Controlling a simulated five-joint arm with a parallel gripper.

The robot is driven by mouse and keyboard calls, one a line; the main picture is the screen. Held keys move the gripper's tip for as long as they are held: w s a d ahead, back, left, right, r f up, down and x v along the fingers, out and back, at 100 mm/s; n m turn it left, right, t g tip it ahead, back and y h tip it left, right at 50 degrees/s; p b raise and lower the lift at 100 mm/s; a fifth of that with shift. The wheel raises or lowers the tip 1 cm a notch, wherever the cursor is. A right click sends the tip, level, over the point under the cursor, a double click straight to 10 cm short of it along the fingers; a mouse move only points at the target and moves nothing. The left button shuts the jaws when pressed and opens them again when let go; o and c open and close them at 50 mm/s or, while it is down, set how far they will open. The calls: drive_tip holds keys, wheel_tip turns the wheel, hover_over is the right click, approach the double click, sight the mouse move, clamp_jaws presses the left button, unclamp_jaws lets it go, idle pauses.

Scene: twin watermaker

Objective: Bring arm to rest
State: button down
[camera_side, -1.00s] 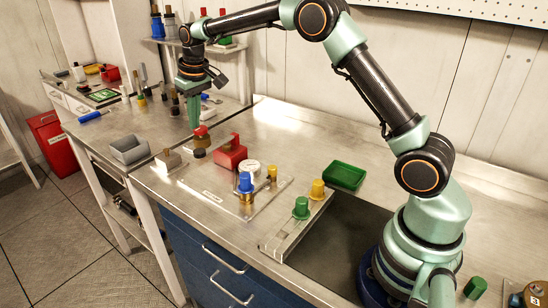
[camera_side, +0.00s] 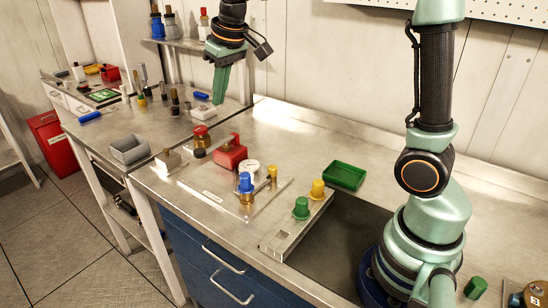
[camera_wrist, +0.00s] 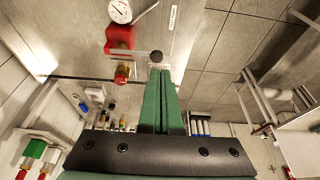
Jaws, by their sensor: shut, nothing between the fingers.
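My gripper (camera_side: 220,84) hangs in the air above the back of the bench in the side view, its green fingers pointing down. The fingers are together with nothing between them, and in the wrist view my gripper (camera_wrist: 160,75) also shows shut. It is apart from the fixture plate (camera_side: 212,186), which lies below and in front of it. On the plate are a red block (camera_side: 230,153) and a blue-capped fitting (camera_side: 245,183). A red-capped brass fitting (camera_side: 201,136) stands at the plate's back edge.
A green tray (camera_side: 344,175) lies on the bench right of the plate. A rail (camera_side: 290,235) carries a green cap (camera_side: 301,208) and a yellow cap (camera_side: 318,189). A shelf (camera_side: 185,40) with bottles is behind my gripper. The bench's back strip is clear.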

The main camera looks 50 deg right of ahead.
drive_tip(key=s+f+t, duration=0.2)
drive_tip(key=s, duration=1.5)
drive_tip(key=shift+s+a+f, duration=0.25)
drive_tip(key=shift+a, duration=0.05)
drive_tip(key=c, duration=1.5)
unclamp_jaws()
drive_tip(key=shift+c, duration=0.2)
